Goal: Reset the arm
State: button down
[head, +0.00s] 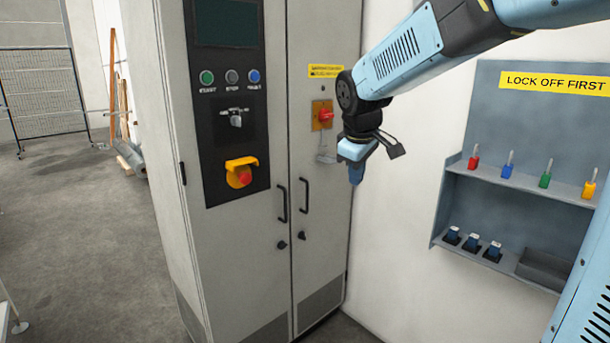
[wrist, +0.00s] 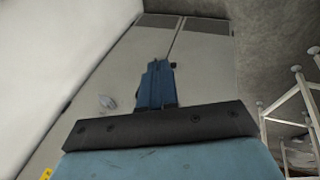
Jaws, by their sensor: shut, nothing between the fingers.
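My arm reaches in from the upper right in the head view. My gripper (head: 355,174) points down in front of the right edge of the grey control cabinet (head: 325,215). Its blue fingers are shut with nothing between them. In the wrist view my gripper (wrist: 158,68) shows as closed blue fingers over the cabinet doors (wrist: 205,65). It hangs close to the red rotary switch (head: 326,116) on its yellow plate, below and to the right of it. A small grey hanging tag or padlock (head: 326,158) is below the switch and also shows in the wrist view (wrist: 107,102).
A lock-off board (head: 535,130) on the right wall holds several coloured padlocks (head: 507,165) and, below, several dark blue items (head: 472,243). Open floor (head: 80,220) lies left.

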jog(key=s+d+m, duration=0.5)
jog(key=s+d, duration=0.1)
jog(key=s, duration=0.6)
jog(key=s+d+f+m+t, duration=0.1)
jog(key=s+d+m, duration=0.4)
jog(key=s, duration=0.6)
jog(key=shift+s+d+f+y, duration=0.25)
jog(key=shift+s+d+y, duration=0.05)
jog(key=shift+s+d, duration=0.1)
jog(key=c, duration=1.8)
grip_release()
jog(key=shift+c, duration=0.2)
